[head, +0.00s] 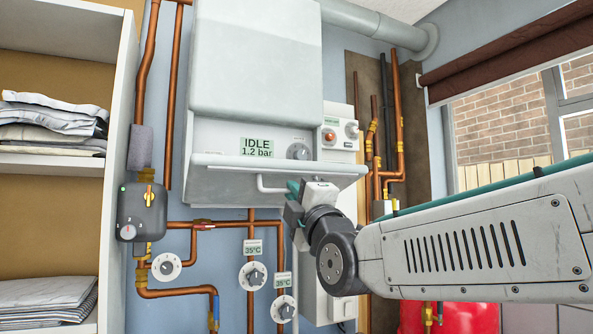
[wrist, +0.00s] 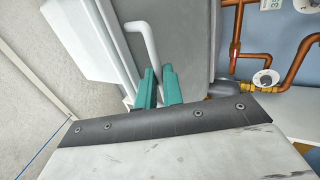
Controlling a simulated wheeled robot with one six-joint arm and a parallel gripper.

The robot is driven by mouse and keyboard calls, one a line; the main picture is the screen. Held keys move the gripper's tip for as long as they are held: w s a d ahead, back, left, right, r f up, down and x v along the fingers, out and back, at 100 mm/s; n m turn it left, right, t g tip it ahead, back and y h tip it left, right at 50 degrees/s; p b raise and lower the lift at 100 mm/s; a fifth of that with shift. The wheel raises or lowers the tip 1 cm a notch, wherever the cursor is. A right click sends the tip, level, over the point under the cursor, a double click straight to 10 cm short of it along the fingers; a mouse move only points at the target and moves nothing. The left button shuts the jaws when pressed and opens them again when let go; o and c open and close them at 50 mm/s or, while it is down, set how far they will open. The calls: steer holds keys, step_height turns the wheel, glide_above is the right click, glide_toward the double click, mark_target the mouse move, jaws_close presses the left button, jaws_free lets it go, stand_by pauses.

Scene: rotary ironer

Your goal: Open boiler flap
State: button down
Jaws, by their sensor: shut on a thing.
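The boiler (head: 255,60) is a pale grey box on the wall. Its flap (head: 222,174) is a pale panel along the bottom, standing out from the boiler front below the exposed display and knob. A white bar handle (head: 268,188) is on the flap's front. My gripper (head: 294,188) is at the handle's right part. In the wrist view, the green fingers of my gripper (wrist: 160,87) are closed around one end of the white handle (wrist: 147,38). The gripped part is mostly hidden between the fingers.
The display (head: 257,147) reads IDLE, 1.2 bar. Copper pipes with dials (head: 252,276) run below the boiler. A grey control box (head: 142,212) hangs at left, beside shelves with folded linen (head: 52,125). A window is at right.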

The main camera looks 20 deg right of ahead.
steer(key=shift+w+f, duration=0.2)
steer(key=shift+f, duration=1.05)
steer(key=shift+w+f, duration=0.2)
steer(key=shift+f, duration=1)
steer(key=c, duration=1.5)
jaws_free()
steer(key=shift+w, duration=0.15)
steer(key=shift+c, duration=0.2)
steer(key=v, duration=0.8)
